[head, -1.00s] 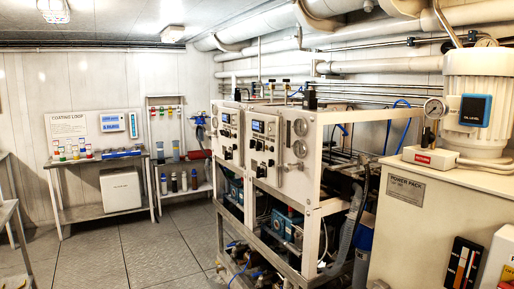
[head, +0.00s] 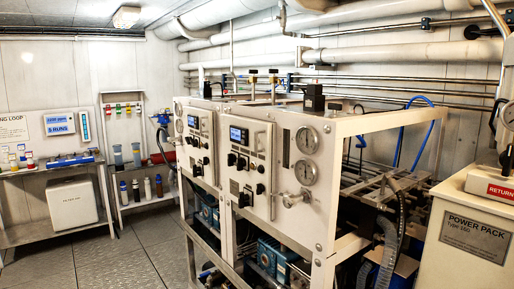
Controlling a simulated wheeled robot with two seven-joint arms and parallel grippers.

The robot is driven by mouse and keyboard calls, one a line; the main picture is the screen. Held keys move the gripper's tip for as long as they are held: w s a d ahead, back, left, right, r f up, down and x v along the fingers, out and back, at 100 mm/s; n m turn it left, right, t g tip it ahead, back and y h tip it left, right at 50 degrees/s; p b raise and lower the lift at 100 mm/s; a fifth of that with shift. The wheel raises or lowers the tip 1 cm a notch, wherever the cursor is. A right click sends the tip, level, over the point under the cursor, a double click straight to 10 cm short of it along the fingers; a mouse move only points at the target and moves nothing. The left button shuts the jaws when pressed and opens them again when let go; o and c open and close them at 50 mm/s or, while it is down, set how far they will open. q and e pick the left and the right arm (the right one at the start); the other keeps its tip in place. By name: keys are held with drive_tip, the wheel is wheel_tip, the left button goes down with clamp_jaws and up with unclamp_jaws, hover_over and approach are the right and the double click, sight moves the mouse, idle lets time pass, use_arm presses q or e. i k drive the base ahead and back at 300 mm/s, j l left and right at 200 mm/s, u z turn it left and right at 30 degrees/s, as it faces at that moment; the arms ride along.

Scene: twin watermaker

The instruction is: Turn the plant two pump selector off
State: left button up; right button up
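Two white watermaker control panels stand side by side on a metal frame. The nearer panel (head: 263,143) has a lit blue display (head: 238,134), several black knobs (head: 242,163) below it, and two round gauges (head: 305,140) to its right. The farther panel (head: 206,127) has its own small display (head: 193,122) and black knobs (head: 197,170). The labels are too small to read, so I cannot tell which panel is plant two or which way its pump selector points. Neither gripper is in view.
A cream power pack cabinet (head: 468,240) stands at the right front. Pipes (head: 400,55) run along the back wall. A shelf bench (head: 60,236) and a narrow rack (head: 150,205) stand at the left. Bare metal floor (head: 130,265) lies left of the frame.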

sight(241, 162)
drive_tip(key=i+j+z, duration=0.15)
drive_tip(key=i+j, duration=0.15)
drive_tip(key=i, duration=0.15)
drive_tip(key=i+j+z, duration=0.15)
drive_tip(key=i+j, duration=0.15)
drive_tip(key=i, duration=0.15)
